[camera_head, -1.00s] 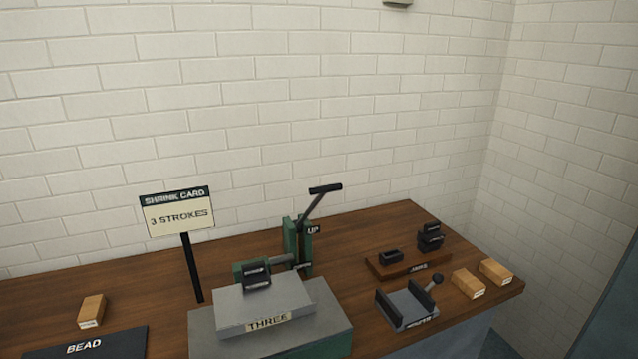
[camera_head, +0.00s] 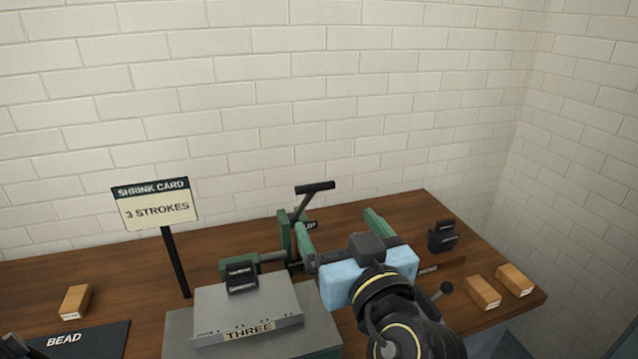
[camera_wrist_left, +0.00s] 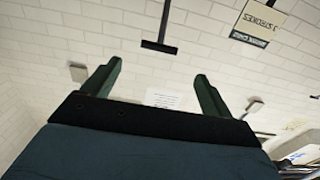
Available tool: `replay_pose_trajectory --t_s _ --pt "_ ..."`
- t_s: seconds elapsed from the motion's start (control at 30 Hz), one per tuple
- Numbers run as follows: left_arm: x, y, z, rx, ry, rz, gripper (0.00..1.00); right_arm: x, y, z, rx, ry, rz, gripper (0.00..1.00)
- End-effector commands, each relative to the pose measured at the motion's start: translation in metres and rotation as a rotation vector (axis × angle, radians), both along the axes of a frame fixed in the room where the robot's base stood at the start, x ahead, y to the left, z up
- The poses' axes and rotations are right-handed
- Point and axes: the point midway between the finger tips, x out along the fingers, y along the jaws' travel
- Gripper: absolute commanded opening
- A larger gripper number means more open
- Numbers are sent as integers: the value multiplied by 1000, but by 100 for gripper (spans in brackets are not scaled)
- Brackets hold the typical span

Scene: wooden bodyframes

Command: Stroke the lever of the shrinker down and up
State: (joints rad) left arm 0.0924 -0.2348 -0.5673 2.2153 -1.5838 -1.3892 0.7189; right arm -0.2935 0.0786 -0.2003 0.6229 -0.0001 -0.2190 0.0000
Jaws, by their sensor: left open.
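The shrinker (camera_head: 284,236) is a green upright tool at the back of a grey block marked THREE. Its dark lever (camera_head: 302,204) stands raised, tilted right, with a T-shaped handle (camera_head: 315,188) on top. My left gripper (camera_head: 333,217), with a light blue body and green fingers, is open and empty just right of the lever and partly hides the shrinker. In the left wrist view the lever handle (camera_wrist_left: 159,47) appears upside down, beyond the gap between the two open fingers (camera_wrist_left: 157,72), with no contact visible. The right gripper is not identifiable.
A sign (camera_head: 155,204) reading "SHRINK CARD 3 STROKES" stands on a post to the left. Wooden blocks (camera_head: 482,292) and a dark jaw piece (camera_head: 442,236) sit at right. A dark BEAD mat (camera_head: 95,345) lies front left. White brick wall is behind.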

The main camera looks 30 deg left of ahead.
Motion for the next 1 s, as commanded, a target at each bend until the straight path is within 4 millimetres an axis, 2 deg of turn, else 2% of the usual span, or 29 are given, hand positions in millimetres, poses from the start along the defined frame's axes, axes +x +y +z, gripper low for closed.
replay_pose_trajectory --t_s 0.23,0.5,0.7,1.0 --pt "31 36 3 7 1 1 85 -10 0 11 -1 15 0 85" --pt "66 77 2 8 4 0 85 -10 -1 20 -1 15 0 85" --pt "79 92 0 5 3 -2 85 -9 -1 23 -2 14 0 85" --pt "82 95 -1 4 3 -4 85 -7 -1 23 -1 11 0 85"
